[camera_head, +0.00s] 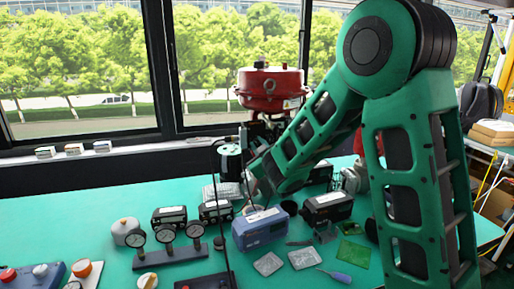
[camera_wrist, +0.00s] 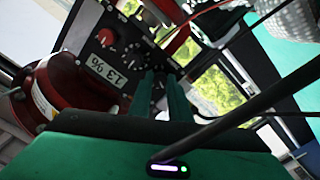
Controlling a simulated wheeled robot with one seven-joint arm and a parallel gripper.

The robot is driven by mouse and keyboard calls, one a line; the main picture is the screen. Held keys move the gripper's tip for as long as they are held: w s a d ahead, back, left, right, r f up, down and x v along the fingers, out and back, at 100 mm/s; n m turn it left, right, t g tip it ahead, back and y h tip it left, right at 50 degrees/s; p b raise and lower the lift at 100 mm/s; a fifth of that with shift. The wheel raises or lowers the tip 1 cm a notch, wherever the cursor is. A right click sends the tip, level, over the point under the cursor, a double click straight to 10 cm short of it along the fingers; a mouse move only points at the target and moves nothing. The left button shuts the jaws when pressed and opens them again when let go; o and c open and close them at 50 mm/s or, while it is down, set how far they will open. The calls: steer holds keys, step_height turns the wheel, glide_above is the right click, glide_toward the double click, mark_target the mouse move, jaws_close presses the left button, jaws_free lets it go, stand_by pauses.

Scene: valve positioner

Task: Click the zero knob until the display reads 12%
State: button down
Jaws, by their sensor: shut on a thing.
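In the wrist view, the valve positioner's dark panel (camera_wrist: 122,52) shows tilted, with a pale display (camera_wrist: 105,68) that appears to read 13 %. A red round knob or button (camera_wrist: 106,37) sits beside the display. My gripper (camera_wrist: 160,75) has its two green fingers reaching to the panel, just beside the display. The fingers are close together and shut on a small knob, which they mostly hide; its label cannot be read. In the head view, my arm hides most of the positioner and the gripper's tips.
The red valve actuator (camera_head: 272,88) stands behind my forearm and also shows in the wrist view (camera_wrist: 80,88). A blue box (camera_head: 262,229), a gauge stand (camera_head: 168,256), and several other devices lie on the green bench (camera_head: 50,225). A dark cable crosses the wrist view near the fingers.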

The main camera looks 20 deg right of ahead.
steer(key=c, duration=1.9)
jaws_free()
steer(key=shift+s, duration=5.35)
steer(key=shift+d, duration=0.1)
